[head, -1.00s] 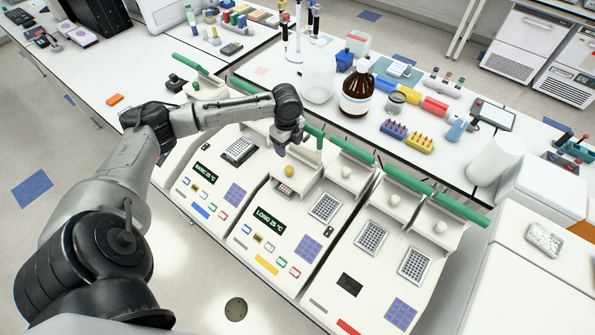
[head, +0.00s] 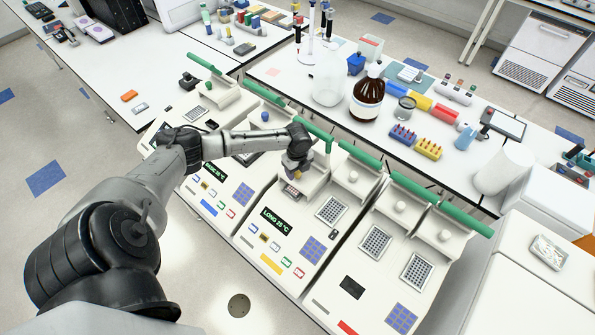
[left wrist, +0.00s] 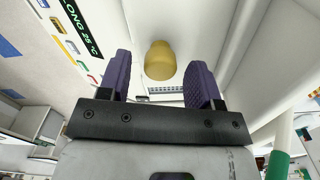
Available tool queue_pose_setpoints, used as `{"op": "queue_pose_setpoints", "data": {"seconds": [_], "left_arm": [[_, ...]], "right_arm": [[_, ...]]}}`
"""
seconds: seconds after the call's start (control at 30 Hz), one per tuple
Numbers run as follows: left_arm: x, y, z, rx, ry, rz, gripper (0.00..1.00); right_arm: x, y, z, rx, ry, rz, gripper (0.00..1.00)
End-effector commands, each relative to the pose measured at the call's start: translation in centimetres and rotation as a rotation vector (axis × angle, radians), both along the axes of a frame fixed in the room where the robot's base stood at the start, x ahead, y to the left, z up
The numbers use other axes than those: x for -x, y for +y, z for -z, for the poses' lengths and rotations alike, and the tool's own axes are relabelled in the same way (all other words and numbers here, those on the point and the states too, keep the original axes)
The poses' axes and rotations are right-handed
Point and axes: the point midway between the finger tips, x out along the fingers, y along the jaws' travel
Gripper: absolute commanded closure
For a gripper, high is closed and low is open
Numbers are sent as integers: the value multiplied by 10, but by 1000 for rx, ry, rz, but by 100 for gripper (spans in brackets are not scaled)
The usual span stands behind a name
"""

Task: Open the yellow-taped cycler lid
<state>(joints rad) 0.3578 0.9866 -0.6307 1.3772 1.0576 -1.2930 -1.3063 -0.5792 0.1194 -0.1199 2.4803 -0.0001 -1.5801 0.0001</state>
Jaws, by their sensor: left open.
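The yellow-taped cycler, with a yellow strip (head: 271,263) on its front and a "LONG 25 °C" display (head: 276,221), stands in the middle of the row. My left gripper (head: 292,168) is over its left lid and covers the knob in the head view. In the left wrist view the yellow knob (left wrist: 160,58) lies between and just beyond the two purple fingers of the open gripper (left wrist: 160,80). The fingers look apart from it. A sample block (head: 291,190) shows in part below the gripper; how far the lid stands open is unclear. My right gripper is not in view.
Green bars (head: 360,155) run along the cyclers' backs, close to my gripper. The red-taped cycler (head: 350,326) stands to the right, the blue-taped one (head: 209,207) to the left.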

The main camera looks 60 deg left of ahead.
Motion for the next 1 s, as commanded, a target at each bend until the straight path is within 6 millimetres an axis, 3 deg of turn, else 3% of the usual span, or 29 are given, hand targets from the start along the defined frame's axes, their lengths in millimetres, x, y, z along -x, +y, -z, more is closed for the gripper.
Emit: {"op": "queue_pose_setpoints", "data": {"seconds": [0.2, 0.6, 1.0], "left_arm": [[0, 0, 16, -1, 1, 1, 42], [0, 0, 19, -1, 0, 1, 43], [0, 0, 19, -1, 0, 1, 81]], "right_arm": [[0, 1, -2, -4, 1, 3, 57], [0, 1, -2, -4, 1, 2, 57], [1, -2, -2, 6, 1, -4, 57]]}}
